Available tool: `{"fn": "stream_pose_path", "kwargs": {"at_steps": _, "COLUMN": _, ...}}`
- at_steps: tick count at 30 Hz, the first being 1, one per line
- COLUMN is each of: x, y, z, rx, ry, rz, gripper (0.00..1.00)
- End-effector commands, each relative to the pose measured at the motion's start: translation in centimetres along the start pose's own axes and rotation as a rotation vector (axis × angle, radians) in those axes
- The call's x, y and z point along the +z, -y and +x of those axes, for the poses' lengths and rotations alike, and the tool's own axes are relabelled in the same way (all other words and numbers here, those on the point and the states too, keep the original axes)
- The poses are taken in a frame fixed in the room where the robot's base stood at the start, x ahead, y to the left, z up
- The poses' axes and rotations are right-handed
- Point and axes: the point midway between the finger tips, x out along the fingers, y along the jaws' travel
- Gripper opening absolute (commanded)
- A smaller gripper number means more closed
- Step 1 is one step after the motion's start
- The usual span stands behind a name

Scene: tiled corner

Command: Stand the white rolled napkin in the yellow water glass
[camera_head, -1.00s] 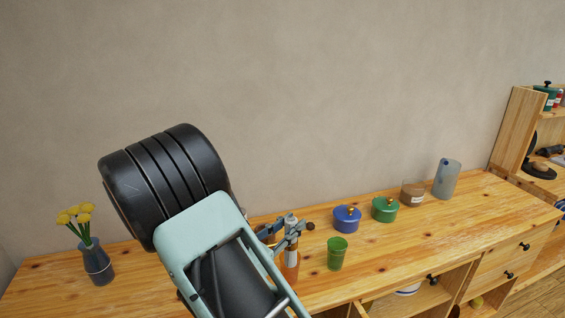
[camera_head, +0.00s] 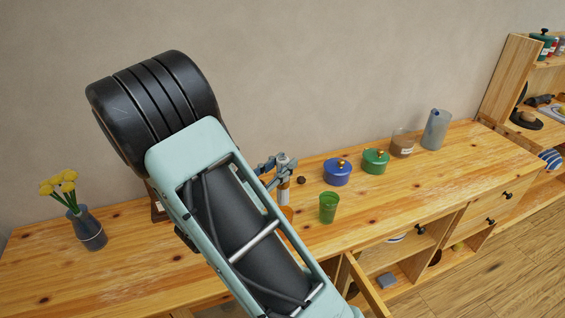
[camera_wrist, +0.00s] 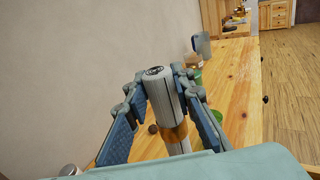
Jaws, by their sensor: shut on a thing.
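My gripper (camera_wrist: 160,105) is shut on the white rolled napkin (camera_wrist: 161,93), one finger on each side. The napkin has an orange band around it and its round end faces the wrist camera. In the head view the napkin (camera_head: 283,168) is upright between the fingers (camera_head: 276,168), above the wooden counter, with its lower part partly hidden by my arm. An orange patch (camera_head: 287,213) shows beside my arm below it; I cannot tell whether this is the yellow water glass. No yellow glass is clearly visible.
A green glass (camera_head: 328,208) stands right of my gripper. Behind it are a blue pot (camera_head: 337,173), a green pot (camera_head: 375,162), a brown-filled jar (camera_head: 402,144) and a grey pitcher (camera_head: 435,130). A flower vase (camera_head: 88,230) stands at left. The counter's right front (camera_head: 440,185) is clear.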

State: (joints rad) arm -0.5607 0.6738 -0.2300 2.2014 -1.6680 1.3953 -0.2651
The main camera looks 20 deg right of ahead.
Motion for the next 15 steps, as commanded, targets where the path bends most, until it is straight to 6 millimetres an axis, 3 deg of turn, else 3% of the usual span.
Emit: {"fn": "stream_pose_path", "kwargs": {"at_steps": 15, "x": -4.5, "y": 0.0, "z": 0.0, "rx": 0.000, "ry": 0.000, "rz": 0.000, "gripper": 0.00}}
